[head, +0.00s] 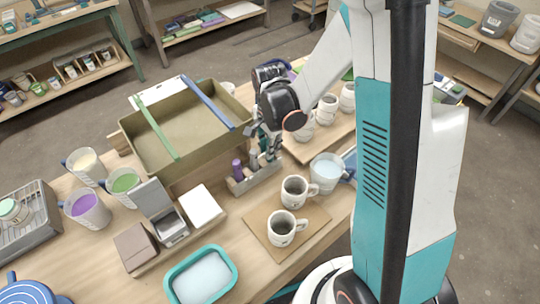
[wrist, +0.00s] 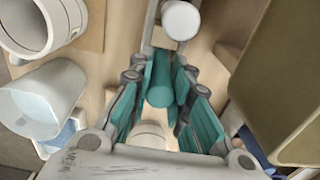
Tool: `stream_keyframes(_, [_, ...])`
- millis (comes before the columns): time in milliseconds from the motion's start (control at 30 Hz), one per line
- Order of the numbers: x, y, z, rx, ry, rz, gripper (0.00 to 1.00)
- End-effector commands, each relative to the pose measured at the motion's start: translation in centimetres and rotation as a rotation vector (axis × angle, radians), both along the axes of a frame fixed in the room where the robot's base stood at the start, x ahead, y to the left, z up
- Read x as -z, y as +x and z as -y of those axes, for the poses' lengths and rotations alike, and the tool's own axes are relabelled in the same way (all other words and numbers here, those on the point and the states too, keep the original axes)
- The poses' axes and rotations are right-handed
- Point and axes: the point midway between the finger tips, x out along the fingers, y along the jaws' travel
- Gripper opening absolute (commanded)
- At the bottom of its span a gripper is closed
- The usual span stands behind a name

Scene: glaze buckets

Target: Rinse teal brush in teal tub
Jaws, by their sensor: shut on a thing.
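The teal tub (head: 233,272) sits at the front of the table, low in the head view, with pale liquid inside. My gripper (head: 266,152) is over the back end of the grey brush holder (head: 262,178), well behind and to the right of the tub. In the wrist view my gripper (wrist: 165,100) is shut on a teal cylindrical handle (wrist: 159,88), the teal brush. The brush's lower end is hidden, so I cannot tell whether it still stands in the holder. A purple handle (head: 237,169) and a grey one (head: 254,160) stand in the holder.
A large olive basin (head: 185,160) lies just left of my gripper. Two mugs (head: 287,228) stand on a board at the right, near a pail of bluish liquid (head: 326,172). A grey scale (head: 172,230) and jugs of glaze (head: 87,208) are at the left.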

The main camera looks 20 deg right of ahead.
Motion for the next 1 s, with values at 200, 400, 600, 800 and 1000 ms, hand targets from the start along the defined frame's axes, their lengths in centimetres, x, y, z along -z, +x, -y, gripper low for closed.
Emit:
stream_keyframes(200, [-1.3,0.0,0.0,0.0,0.0,0.0,0.0])
stream_keyframes(400, [-2.9,0.0,0.0,0.0,0.0,0.0,0.0])
stream_keyframes(600, [-4.6,0.0,0.0,0.0,0.0,0.0,0.0])
stream_keyframes(800, [-6.2,0.0,0.0,0.0,0.0,0.0,0.0])
stream_keyframes(1000, [-7.8,0.0,0.0,0.0,0.0,0.0,0.0])
